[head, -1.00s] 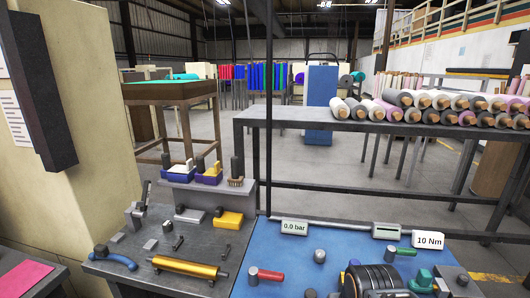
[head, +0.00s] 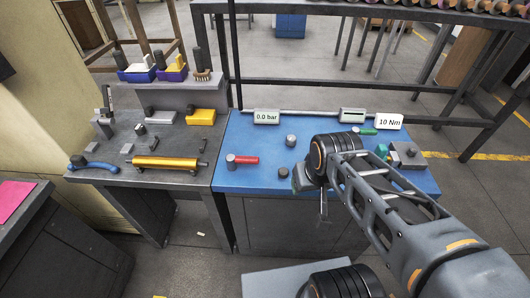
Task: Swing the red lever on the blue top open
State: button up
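The red lever (head: 245,160) lies on the left part of the blue top (head: 262,136). Its grey round hub is at its left end, and the red handle points right. My gripper (head: 322,212) hangs at the end of my arm by the front edge of the blue top, to the right of the lever and clear of it. It is small and partly hidden by my wrist, so I cannot see its fingers well.
Grey knobs (head: 291,140) stand right of the lever. A green-handled lever (head: 364,131), a 0.0 bar display (head: 267,116) and a 10 Nm display (head: 389,122) are at the back. A grey bench with a yellow cylinder (head: 165,163) adjoins on the left.

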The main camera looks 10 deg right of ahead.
aim_at(231, 160)
jog(key=k, duration=1.3)
jog(key=u, duration=0.95)
jog(key=i, duration=1.65)
jog(key=z, duration=0.45)
